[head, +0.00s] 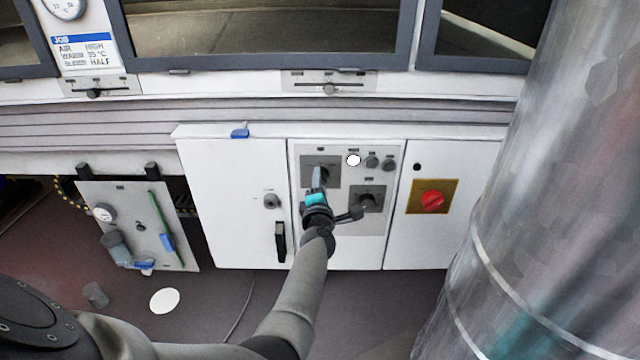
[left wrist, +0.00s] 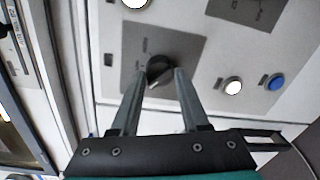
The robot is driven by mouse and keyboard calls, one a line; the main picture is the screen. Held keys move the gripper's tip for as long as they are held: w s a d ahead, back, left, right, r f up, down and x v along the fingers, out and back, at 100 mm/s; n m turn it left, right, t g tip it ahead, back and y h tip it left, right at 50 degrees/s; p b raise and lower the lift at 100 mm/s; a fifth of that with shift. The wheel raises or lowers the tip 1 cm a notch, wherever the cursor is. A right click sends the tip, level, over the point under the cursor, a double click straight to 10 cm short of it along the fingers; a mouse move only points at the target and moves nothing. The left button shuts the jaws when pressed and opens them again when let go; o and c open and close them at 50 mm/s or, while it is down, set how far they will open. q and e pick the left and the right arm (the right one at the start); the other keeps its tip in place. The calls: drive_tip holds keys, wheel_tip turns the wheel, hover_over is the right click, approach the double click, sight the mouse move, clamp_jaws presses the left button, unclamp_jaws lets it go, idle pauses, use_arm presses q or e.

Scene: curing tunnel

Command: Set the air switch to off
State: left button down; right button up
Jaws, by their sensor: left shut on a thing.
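My left gripper (head: 318,178) reaches the upper left switch plate (head: 333,162) on the white control cabinet. In the left wrist view, a dark rotary knob (left wrist: 158,68) on a grey plate (left wrist: 133,45) sits between the fingertips of my left gripper (left wrist: 158,80), which is shut on it. A pale pointer mark shows on the knob. The labels are too small to read, so I cannot tell which mark it points to. A second dark rotary knob (head: 367,199) sits on the plate to the lower right. My right gripper is not in view.
A red knob (head: 432,202) on a yellow plate is further right. A large metal cylinder (head: 530,180) fills the right side. A job card (head: 85,45) hangs upper left.

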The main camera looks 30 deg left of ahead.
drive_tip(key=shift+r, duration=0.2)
use_arm(q)
drive_tip(key=shift+c, duration=2)
unclamp_jaws()
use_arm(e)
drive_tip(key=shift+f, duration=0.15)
